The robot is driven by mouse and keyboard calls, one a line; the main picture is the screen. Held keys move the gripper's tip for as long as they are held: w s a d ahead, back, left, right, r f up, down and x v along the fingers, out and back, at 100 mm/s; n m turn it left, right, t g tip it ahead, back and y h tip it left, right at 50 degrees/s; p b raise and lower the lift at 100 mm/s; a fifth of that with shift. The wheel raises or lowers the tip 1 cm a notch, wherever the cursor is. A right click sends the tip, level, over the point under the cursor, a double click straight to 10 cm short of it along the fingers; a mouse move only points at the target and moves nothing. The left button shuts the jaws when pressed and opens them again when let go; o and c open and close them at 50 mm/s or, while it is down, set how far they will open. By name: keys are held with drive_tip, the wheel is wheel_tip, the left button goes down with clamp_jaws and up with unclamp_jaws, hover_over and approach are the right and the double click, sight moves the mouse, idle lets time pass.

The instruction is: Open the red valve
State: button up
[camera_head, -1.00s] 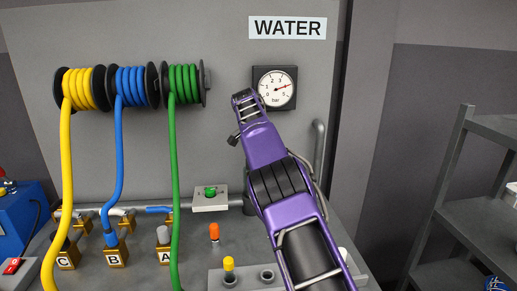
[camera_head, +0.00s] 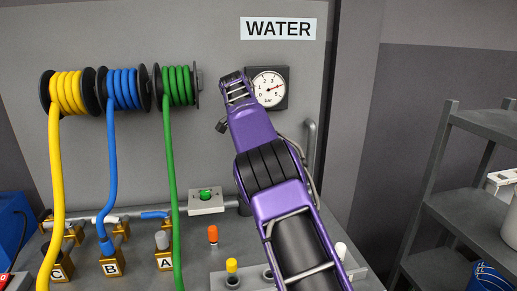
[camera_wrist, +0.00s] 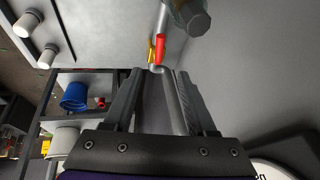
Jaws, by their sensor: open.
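In the wrist view a red handle (camera_wrist: 160,49) shows just beyond my fingertips, close to a small yellow part and a grey metal pipe. It looks like the red valve's handle. My gripper (camera_wrist: 160,74) is open, with its two dark fingers apart and nothing held between them. The handle lies ahead of the gap, not between the fingers. How the handle sits on its pipe is too small to tell. In the head view no red valve shows, and my purple arm covers the middle of the panel and bench.
A gauge (camera_head: 267,88) sits on the panel beside my arm. Yellow, blue (camera_head: 125,88) and green hose reels hang to the left, above brass fittings. A grey shelf (camera_head: 480,215) is at the right. A grey pipe (camera_wrist: 175,108) runs behind my fingers.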

drive_tip(key=shift+d+f, duration=0.1)
drive_tip(key=shift+d, duration=0.05)
drive_tip(key=shift+c, duration=1.2)
drive_tip(key=d+f+b, duration=0.1)
drive_tip(key=d, duration=0.1)
drive_tip(key=d+f+y+b, duration=0.1)
drive_tip(key=d, duration=0.1)
drive_tip(key=d+f+y, duration=0.1)
drive_tip(key=d, duration=0.1)
drive_tip(key=shift+d+f+b, duration=0.2)
drive_tip(key=shift+f+b, duration=0.05)
drive_tip(key=shift+b, duration=0.15)
clamp_jaws()
drive_tip(key=s+d+f+t+y+b, duration=0.3)
drive_tip(key=s+f+t+y+b, duration=0.15)
drive_tip(key=s+b, duration=0.3)
drive_tip(key=w+r+x, duration=0.1)
drive_tip(key=w+x, duration=0.1)
drive_tip(key=x, duration=0.9)
drive_tip(key=shift+w+h, duration=0.25)
drive_tip(key=shift+h, duration=0.1)
